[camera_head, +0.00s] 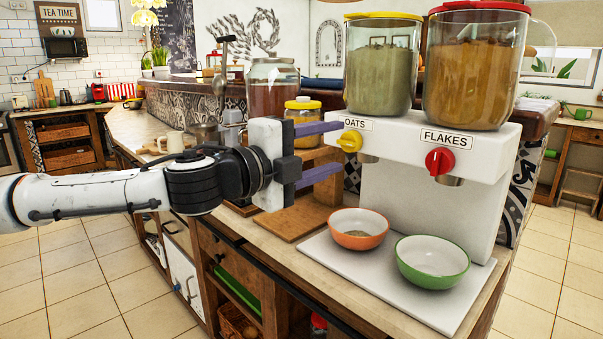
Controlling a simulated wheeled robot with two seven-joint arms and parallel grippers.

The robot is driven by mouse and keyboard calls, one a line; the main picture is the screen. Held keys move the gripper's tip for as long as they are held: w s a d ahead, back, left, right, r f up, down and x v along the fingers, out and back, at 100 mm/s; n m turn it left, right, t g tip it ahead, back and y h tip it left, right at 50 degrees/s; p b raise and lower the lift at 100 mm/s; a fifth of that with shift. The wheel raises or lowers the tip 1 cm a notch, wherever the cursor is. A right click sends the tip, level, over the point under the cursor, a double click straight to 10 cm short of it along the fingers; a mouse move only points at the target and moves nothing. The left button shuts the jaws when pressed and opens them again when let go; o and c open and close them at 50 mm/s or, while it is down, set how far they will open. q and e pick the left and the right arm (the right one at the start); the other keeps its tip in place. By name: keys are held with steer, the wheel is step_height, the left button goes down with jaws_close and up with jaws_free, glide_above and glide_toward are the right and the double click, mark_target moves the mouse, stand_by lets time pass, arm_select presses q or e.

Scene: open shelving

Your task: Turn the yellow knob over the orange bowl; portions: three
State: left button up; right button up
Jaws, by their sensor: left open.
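The yellow knob (350,141) sits on the white dispenser's front, under the OATS label. The orange bowl (359,240) stands below its spout and has a little greyish-brown material in the bottom. My left gripper (341,150) comes in from the left. Its two purple fingers are apart, one above and one below the knob's height, with their tips close to the knob; I cannot tell whether they touch it. Nothing is held. The oats container (380,75) above holds pale green-grey contents. My right gripper is not in view.
A red knob (439,162) under the FLAKES label is to the right, above a green-rimmed bowl (432,275). Both bowls stand on a white board (385,292) on the counter. A yellow-lidded jar (303,108) and a larger jar (272,90) stand behind my gripper.

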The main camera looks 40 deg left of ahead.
arm_select(q)
steer(key=s+b, duration=0.1)
steer(key=s, duration=0.1)
steer(key=s+b, duration=0.1)
steer(key=s, duration=0.1)
steer(key=s+b, duration=0.1)
steer(key=s, duration=0.1)
steer(key=shift+a, duration=0.35)
steer(key=shift+f, duration=0.1)
stand_by(0.4)
